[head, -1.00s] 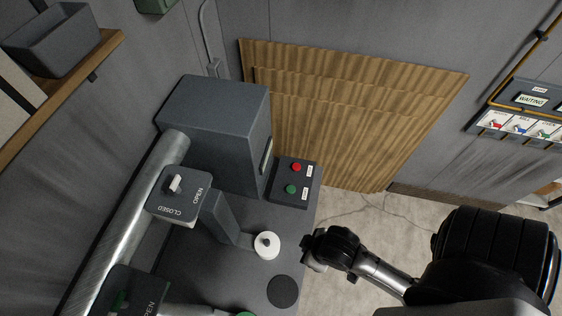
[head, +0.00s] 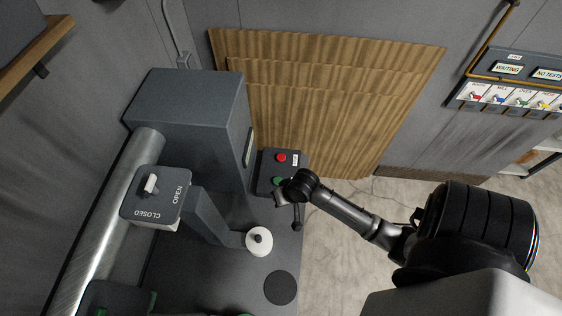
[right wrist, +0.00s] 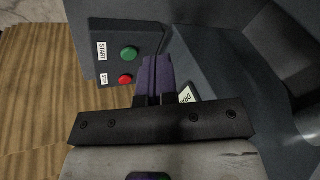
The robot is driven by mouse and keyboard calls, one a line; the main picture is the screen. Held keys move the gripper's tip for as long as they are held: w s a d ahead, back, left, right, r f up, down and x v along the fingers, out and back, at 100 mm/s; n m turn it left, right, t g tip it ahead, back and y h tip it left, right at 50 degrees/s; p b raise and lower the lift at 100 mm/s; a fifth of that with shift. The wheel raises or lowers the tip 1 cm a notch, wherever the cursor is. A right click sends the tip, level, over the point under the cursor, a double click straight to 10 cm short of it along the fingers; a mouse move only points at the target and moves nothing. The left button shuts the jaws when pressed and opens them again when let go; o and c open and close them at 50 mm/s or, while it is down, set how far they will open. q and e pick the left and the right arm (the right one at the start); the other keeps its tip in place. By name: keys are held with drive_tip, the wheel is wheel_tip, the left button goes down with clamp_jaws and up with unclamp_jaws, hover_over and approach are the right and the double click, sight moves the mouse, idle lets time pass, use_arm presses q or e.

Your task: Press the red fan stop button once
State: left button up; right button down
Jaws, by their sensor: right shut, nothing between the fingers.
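The red fan stop button (head: 281,157) sits on a dark control box (head: 266,168) on the bench, with a small white label beside it. The green button (head: 278,181) is below it in the head view, partly hidden by my right arm. My right gripper (head: 278,197) is at the near edge of the box, shut and empty. In the right wrist view, the red button (right wrist: 125,79) and the green START button (right wrist: 129,54) are left of the shut fingertips (right wrist: 156,62). The fingers appear apart from the red button. My left gripper is not in view.
A grey housing (head: 190,120) stands behind and left of the control box. Corrugated panels (head: 330,90) lean against the back wall.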

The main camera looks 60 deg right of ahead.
use_arm(q)
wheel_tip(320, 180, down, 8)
drive_tip(key=b, duration=0.6)
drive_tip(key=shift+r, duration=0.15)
use_arm(e)
drive_tip(key=w+d+f+m+t, duration=0.2)
drive_tip(key=w+d+m, duration=0.5)
drive_tip(key=d, duration=0.5)
drive_tip(key=w+d+f+m+t, duration=0.2)
drive_tip(key=w+d+m, duration=0.5)
drive_tip(key=d+m, duration=0.4)
drive_tip(key=shift+w+d+f+t, duration=0.2)
drive_tip(key=shift+d+f+t, duration=0.2)
drive_tip(key=shift+f, duration=0.1)
use_arm(q)
drive_tip(key=shift+b, duration=0.3)
use_arm(e)
drive_tip(key=shift+a+f, duration=0.1)
drive_tip(key=shift+f, duration=0.05)
drive_tip(key=b, duration=0.9)
hover_over(281, 158)
wheel_tip(281, 158, down, 7)
drive_tip(key=shift+r, duration=0.15)
drive_tip(key=shift+f, duration=0.85)
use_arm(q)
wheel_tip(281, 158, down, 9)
use_arm(e)
drive_tip(key=shift+f, duration=0.1)
